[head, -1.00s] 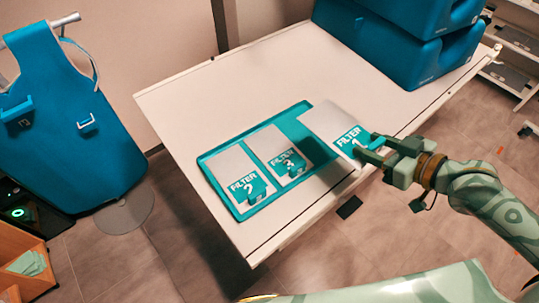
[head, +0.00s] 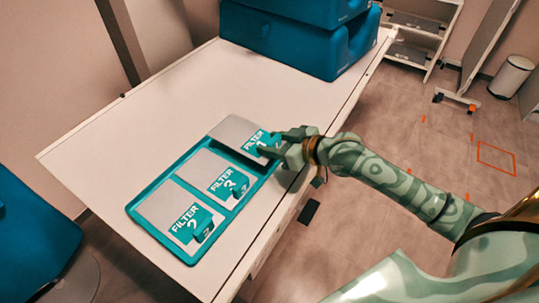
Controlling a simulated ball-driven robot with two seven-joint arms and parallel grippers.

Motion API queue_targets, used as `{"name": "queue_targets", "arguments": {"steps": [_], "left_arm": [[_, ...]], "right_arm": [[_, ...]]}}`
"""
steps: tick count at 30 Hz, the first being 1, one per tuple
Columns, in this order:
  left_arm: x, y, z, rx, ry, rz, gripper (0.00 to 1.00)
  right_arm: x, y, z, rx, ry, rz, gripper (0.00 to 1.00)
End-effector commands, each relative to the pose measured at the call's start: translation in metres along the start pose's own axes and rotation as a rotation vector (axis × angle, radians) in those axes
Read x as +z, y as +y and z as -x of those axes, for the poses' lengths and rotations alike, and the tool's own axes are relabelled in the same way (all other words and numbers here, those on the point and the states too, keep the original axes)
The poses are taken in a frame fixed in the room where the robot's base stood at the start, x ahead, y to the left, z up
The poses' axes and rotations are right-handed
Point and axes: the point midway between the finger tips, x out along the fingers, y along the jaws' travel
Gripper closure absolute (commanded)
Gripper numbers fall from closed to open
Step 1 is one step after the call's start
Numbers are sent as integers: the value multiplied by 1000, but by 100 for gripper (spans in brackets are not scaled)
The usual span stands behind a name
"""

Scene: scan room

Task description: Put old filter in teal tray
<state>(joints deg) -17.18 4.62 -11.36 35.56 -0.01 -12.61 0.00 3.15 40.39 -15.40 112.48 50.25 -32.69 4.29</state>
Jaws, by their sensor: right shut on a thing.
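The teal tray (head: 165,245) lies on the white table and has three compartments in a row. Filter 2 (head: 172,206) lies in the left compartment and filter 3 (head: 208,172) in the middle one. Filter 1 (head: 233,132), a pale panel with a teal label and handle, is at the right compartment, mostly over it. Whether it rests on the tray floor I cannot tell. My right gripper (head: 277,146) is shut on filter 1 at its handle end, hiding part of it. My left gripper is not in view.
The white table (head: 130,130) is clear behind and left of the tray. Blue stacked cases (head: 300,40) stand at its far end. A white bin (head: 511,76) and shelf rack (head: 425,30) stand beyond the table.

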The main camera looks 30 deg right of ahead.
Motion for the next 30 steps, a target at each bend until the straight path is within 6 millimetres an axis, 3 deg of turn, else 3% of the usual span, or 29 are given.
{"name": "queue_targets", "arguments": {"steps": [5,9,20,21,22,30], "left_arm": [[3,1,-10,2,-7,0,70],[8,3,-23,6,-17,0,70],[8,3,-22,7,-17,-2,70],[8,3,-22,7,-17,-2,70],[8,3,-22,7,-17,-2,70],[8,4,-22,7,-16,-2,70]], "right_arm": [[10,2,-17,0,1,-2,78],[35,2,-25,0,-2,-3,78],[36,2,-25,1,0,1,78],[36,2,-24,1,0,1,44],[36,2,-24,1,0,1,36],[35,2,-24,1,1,1,33]]}}
